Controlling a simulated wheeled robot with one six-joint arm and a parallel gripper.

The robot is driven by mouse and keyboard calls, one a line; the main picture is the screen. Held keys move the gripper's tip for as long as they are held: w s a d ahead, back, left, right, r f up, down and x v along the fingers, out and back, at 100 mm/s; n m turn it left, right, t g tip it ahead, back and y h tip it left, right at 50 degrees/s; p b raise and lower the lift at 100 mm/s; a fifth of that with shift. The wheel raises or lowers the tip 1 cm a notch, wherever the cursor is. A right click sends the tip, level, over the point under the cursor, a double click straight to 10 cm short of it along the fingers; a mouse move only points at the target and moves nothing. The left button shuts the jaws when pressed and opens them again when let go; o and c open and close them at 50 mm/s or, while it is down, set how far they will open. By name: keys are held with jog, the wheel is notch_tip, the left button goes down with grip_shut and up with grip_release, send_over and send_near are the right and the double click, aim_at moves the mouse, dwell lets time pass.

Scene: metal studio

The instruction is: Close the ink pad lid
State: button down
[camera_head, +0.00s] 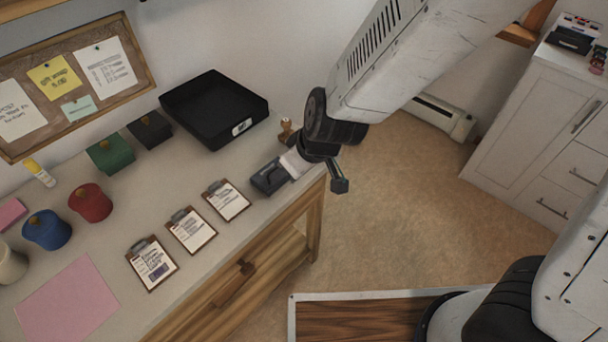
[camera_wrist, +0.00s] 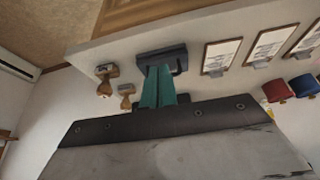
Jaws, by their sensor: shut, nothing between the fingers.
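The ink pad (camera_head: 268,178) is a small dark grey box near the right front end of the table, beside the clipboards. In the wrist view the ink pad (camera_wrist: 176,53) lies just beyond my fingertips. The lid's position is not clear in either view.
Wooden stamps (camera_head: 286,130) stand close behind the pad. A black tray (camera_head: 187,98) lies further back. Several clipboards (camera_head: 226,199) lie left of the pad. The table's front edge (camera_head: 272,215) is close.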

jog(key=w+a+r+n+g, duration=0.25)
jog(key=w+a+r, duration=0.25)
jog(key=a+r, duration=0.3)
notch_tip(320, 180, up, 2)
jog(key=w+r+h, duration=0.1)
jog(key=w, duration=0.1)
jog(key=m+h, duration=0.2)
send_over(275, 174)
jog(key=f, duration=1.2)
jog(key=shift+w+a+f, duration=0.1)
jog(key=shift+a+f, duration=0.1)
jog(key=shift+f, duration=0.05)
jog(key=shift+d+f, duration=0.2)
jog(key=shift+f, duration=0.1)
jog(key=shift+s, duration=0.2)
